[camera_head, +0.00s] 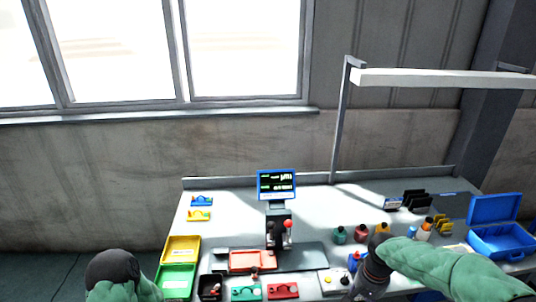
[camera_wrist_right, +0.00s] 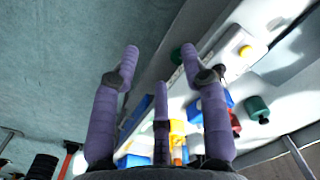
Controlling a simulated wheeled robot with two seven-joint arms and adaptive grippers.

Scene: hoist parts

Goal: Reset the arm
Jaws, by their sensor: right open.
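My right arm (camera_head: 430,262) reaches in from the right in the head view, over the front of the workbench (camera_head: 320,205). Beyond the fingers lie the bench edge and the floor. Part of my left arm (camera_head: 112,270) shows at the bottom left of the head view; its gripper is out of the picture.
Yellow (camera_head: 181,249) and green (camera_head: 176,281) bins stand at the bench's left. A small screen (camera_head: 276,184) and a red tray (camera_head: 252,261) are in the middle. Several coloured bottles (camera_head: 361,232) and an open blue case (camera_head: 497,240) are at the right.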

